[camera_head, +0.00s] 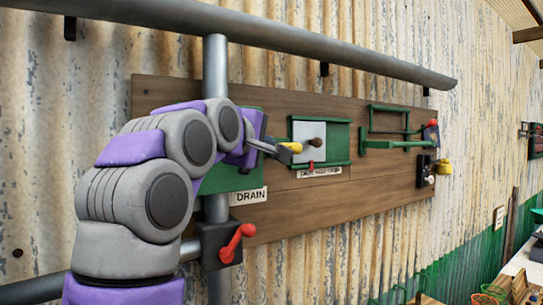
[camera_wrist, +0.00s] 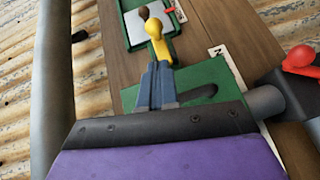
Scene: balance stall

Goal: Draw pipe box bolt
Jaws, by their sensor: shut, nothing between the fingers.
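The green pipe box (camera_head: 226,181) sits on the wooden board beside the vertical pipe, above a white DRAIN label (camera_head: 249,196). My arm covers much of it. A yellow knob (camera_head: 295,147) shows just past my gripper (camera_head: 280,152). In the wrist view the yellow knob (camera_wrist: 154,29) stands on a short yellow stem just beyond the fingertips of my gripper (camera_wrist: 158,68). The fingers are together, with nothing held. I cannot tell whether they touch the stem. A green plate (camera_wrist: 213,77) with a dark bar or slot lies behind the fingers. The bolt itself is not clearly visible.
A green-framed grey hatch (camera_head: 309,133) with a brown knob is right of my gripper. A green shelf-like bracket (camera_head: 395,143) is farther right. A red lever (camera_head: 236,241) sits on the lower pipe. A thick rail (camera_head: 340,53) crosses above the board.

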